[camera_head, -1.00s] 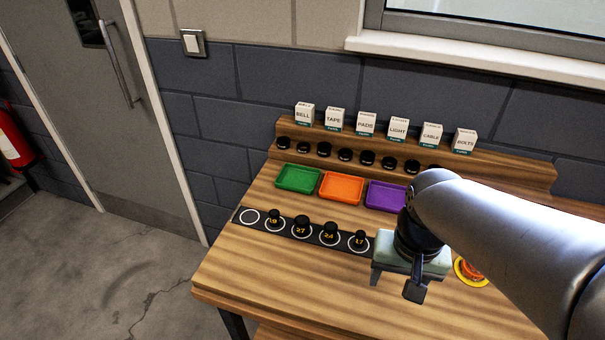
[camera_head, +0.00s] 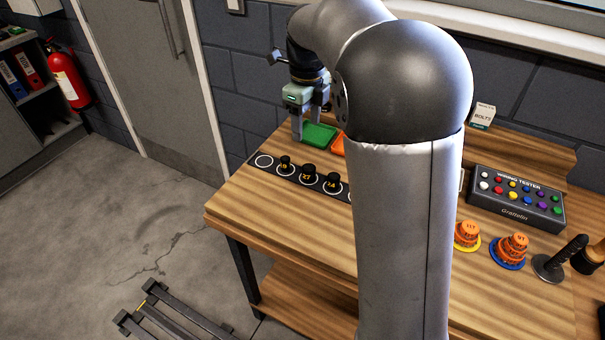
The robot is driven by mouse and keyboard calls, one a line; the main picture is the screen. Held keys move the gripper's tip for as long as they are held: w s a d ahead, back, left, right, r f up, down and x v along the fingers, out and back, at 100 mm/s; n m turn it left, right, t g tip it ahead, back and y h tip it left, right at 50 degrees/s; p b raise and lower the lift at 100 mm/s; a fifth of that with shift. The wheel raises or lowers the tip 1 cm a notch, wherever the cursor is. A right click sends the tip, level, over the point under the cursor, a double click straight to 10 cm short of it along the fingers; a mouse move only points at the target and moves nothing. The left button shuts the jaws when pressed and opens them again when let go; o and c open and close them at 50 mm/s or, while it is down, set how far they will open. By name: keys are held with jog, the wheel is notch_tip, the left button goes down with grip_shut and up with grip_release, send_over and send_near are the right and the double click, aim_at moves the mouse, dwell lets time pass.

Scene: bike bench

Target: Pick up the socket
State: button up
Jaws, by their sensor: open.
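Several black sockets stand upright on a dark strip (camera_head: 274,175) along the bench. I see the one marked 19 (camera_head: 285,163), the one marked 27 (camera_head: 308,173) and the one marked 24 (camera_head: 333,184). The white ring (camera_head: 264,160) at the strip's left end is empty. The strip's right end is hidden behind my arm. My gripper (camera_head: 311,124) points down, open, with nothing seen between its fingers. It is behind the strip, at the green tray (camera_head: 320,136), and apart from the sockets. I cannot tell its exact height above the tray.
An orange tray (camera_head: 338,146) shows partly beside the green one. My arm hides much of the bench middle. To the right are a wiring tester (camera_head: 516,198), two orange ringed items (camera_head: 467,235) and a black-handled tool (camera_head: 561,260). The bench's front left (camera_head: 270,222) is clear.

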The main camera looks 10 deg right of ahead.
send_near(309, 168)
jog(key=f, duration=0.5)
jog(key=shift+a+p, duration=0.3)
jog(key=shift+a, duration=0.05)
jog(key=shift+d+f+p, duration=0.2)
jog(key=shift+f+p, duration=0.05)
jog(key=shift+f, duration=1.1)
jog(key=shift+d+f+p, duration=0.15)
jog(key=shift+f+p, duration=0.05)
jog(key=shift+f, duration=1.1)
jog(key=c, duration=1.1)
